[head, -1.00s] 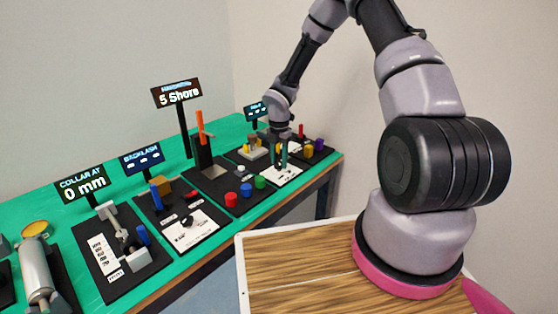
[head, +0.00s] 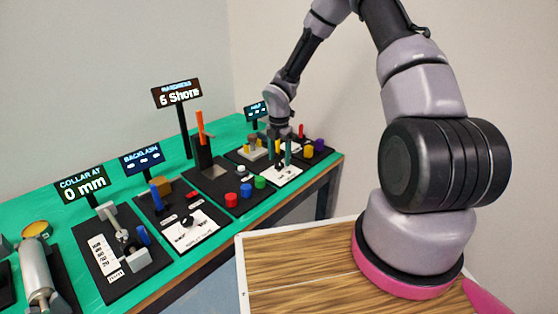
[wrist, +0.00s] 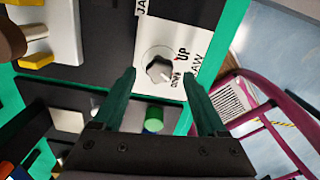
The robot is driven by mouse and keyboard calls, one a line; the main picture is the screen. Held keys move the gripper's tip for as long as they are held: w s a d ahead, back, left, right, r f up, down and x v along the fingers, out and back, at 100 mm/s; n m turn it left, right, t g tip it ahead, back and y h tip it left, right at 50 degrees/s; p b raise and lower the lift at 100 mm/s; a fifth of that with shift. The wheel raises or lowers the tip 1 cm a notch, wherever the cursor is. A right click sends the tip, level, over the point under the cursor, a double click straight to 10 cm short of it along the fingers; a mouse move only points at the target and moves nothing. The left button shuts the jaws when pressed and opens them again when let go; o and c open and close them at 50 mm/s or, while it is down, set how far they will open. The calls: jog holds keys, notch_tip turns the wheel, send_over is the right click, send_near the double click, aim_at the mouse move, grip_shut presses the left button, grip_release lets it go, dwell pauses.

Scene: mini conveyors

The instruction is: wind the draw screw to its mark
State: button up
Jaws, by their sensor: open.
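A grey lobed knob (wrist: 160,68) with a white pointer stands on a white plate (wrist: 202,42) in the wrist view. The plate reads "UP" and what looks like "DOWN" beside the knob, and partly cut-off lettering ending in "AW". I cannot tell for sure that this knob is the draw screw. My gripper (wrist: 165,75) is open, with its two green fingers apart on either side of the knob's lower side and nothing between them. In the head view my gripper (head: 281,155) is low over the far right station, above its white plate (head: 284,178).
A display reading "6 Shore" (head: 178,95), an orange lever (head: 200,122) and red (head: 231,200), blue and green buttons stand left of my gripper. Nearer stations have "BACKLASH" (head: 142,158) and "COLLAR AT 0 mm" (head: 83,187) displays. A green button (wrist: 154,116) shows below the knob.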

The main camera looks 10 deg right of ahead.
notch_tip(320, 180, up, 9)
dwell(0.3)
jog(key=shift+r, duration=0.15)
notch_tip(320, 180, up, 13)
jog(key=m+t+h, duration=0.1)
jog(key=m, duration=0.7)
send_over(279, 163)
jog(key=s+d, duration=0.4)
jog(key=s, duration=0.1)
jog(key=s+d+r+m+t, duration=0.2)
jog(key=s+r+m, duration=0.35)
jog(key=r, duration=0.35)
jog(key=s+r+m+t+y, duration=0.1)
jog(key=s+r+m+t, duration=0.1)
jog(key=s+r+m, duration=0.3)
jog(key=s+d+r+m+t+y, duration=0.1)
jog(key=s+r+m, duration=0.5)
jog(key=s+m, duration=0.6)
jog(key=shift+s+d+r+t+y, duration=0.25)
jog(key=shift+s+t+y, duration=0.15)
jog(key=shift+t+y, duration=0.15)
